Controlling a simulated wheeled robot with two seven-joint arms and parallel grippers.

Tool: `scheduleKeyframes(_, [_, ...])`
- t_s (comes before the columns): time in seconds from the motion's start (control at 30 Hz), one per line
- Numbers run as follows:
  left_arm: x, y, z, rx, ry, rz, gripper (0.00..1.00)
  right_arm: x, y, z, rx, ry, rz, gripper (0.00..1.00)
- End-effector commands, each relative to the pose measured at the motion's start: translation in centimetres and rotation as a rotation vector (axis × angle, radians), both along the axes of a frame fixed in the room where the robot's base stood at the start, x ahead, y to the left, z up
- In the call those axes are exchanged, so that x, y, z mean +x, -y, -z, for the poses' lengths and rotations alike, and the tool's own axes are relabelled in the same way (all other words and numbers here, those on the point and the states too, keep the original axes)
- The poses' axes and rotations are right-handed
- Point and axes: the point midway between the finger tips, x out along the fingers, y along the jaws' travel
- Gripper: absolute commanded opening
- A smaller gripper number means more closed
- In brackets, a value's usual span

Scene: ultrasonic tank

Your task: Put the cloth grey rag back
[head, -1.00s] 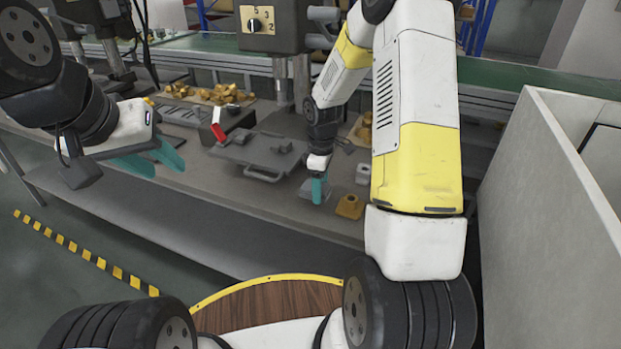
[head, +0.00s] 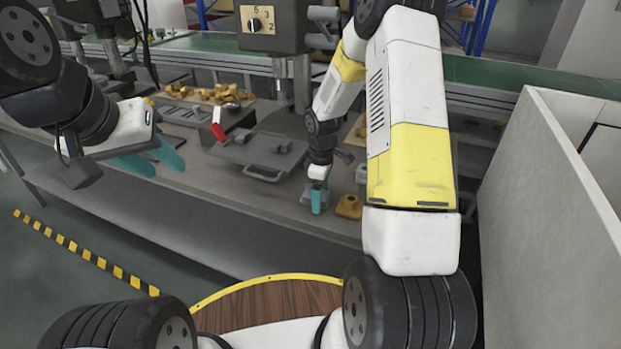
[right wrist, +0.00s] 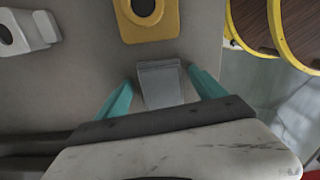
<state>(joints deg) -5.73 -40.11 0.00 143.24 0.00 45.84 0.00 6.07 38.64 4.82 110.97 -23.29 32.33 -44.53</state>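A small grey folded piece, which looks like the grey rag (right wrist: 160,84), lies on the bench between the fingers of my right gripper (right wrist: 160,78) in the right wrist view. The fingers are open, with a gap on each side of it. In the head view my right gripper (head: 316,207) points down at the bench near its front edge, and a grey edge of the rag (head: 306,196) shows beside the fingers. The rest of it is hidden there. My left gripper (head: 163,166) is open and empty, in front of the bench's left part.
A yellow part (head: 349,206) stands just right of my right gripper, with a pale metal part (head: 362,174) behind. A grey lidded tank (head: 240,152) and a red-handled item (head: 219,132) sit left. A tall pale panel (head: 545,200) bounds the right side.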

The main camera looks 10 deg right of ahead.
Motion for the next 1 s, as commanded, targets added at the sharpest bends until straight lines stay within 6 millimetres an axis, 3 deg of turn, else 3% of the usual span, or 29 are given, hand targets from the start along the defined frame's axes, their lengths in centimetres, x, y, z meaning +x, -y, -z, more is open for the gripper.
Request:
scheduleKeyframes(0.2, [0.0,0.0,0.0,0.000,0.000,0.000,0.36,0.0,0.0,-0.2,0.000,0.000,0.000,0.80])
scheduleKeyframes(0.33, [0.0,0.0,0.0,0.000,0.000,0.000,0.36,0.1,0.0,-1.4,0.000,0.002,0.001,0.80])
scheduleKeyframes(0.7, [0.0,0.0,0.0,0.000,0.000,0.000,0.36,0.1,0.0,-9.0,-0.001,0.005,0.000,0.80])
scheduleKeyframes(1.0, [0.0,0.0,0.0,0.000,0.000,0.000,0.36,-0.1,0.0,-12.6,-0.001,0.006,0.008,0.80])
